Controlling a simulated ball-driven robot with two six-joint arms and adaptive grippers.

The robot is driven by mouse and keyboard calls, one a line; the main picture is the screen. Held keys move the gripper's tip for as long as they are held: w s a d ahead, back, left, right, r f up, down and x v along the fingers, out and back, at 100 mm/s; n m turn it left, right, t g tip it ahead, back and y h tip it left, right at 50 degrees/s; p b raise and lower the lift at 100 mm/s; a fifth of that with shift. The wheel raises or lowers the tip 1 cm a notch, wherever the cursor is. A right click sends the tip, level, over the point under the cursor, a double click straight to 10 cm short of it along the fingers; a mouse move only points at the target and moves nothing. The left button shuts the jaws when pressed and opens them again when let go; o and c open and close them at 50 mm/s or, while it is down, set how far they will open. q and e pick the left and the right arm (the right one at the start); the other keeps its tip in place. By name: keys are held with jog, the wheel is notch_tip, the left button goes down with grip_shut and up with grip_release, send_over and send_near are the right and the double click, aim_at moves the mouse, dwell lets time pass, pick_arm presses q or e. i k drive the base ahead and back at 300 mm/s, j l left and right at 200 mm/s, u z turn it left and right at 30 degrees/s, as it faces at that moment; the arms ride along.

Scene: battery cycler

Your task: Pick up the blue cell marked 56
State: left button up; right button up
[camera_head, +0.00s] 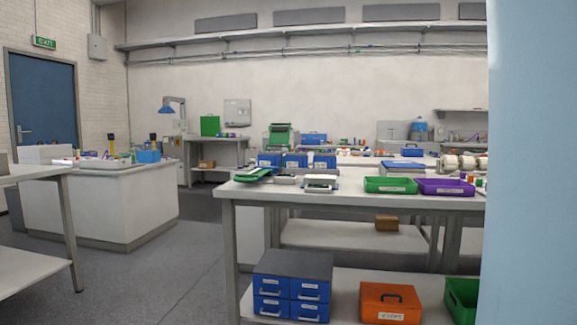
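I cannot make out the blue cell marked 56; at this distance no such number can be read. Small blue bins (296,160) stand in a row at the back of the grey workbench (350,197) right of the middle. A green machine (279,137) stands behind them. Small devices (320,183) lie near the bench's front edge, but their markings are too small to read. Neither of my grippers is in view.
A green tray (390,185) and a purple tray (445,187) sit on the workbench. Blue drawers (290,292) and an orange case (390,303) are on its lower shelf. A white counter (125,205) stands left. Grey floor (170,270) between is clear. A pale blue surface (535,160) blocks the right edge.

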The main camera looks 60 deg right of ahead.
aim_at(319, 161)
jog(key=z, duration=1.95)
